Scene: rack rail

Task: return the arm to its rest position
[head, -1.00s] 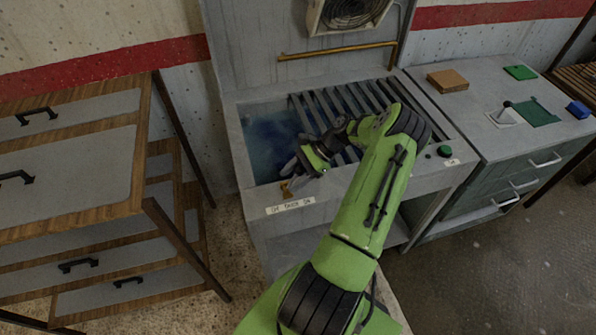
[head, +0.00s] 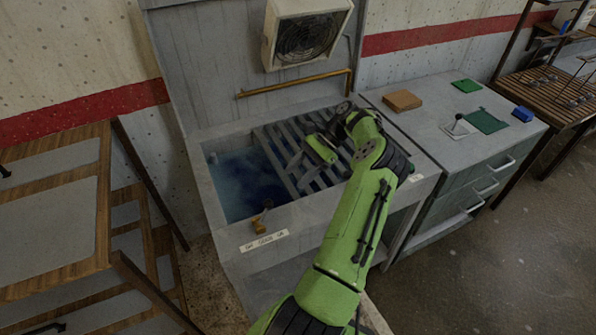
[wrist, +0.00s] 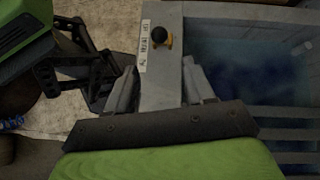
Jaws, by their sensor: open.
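My green arm reaches up from the bottom of the head view and bends over the slatted rack of a grey sink-like station. My gripper (head: 300,170) hangs above the rack's left part, near the blue basin, and looks empty. In the wrist view my gripper (wrist: 160,85) has its two grey fingers spread apart, with the station's front edge showing between them and nothing held. How high it is above the slats is hard to tell.
The station's blue basin (head: 245,185) lies left of the slatted rack (head: 272,140). Floor (head: 500,260) at right is clear.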

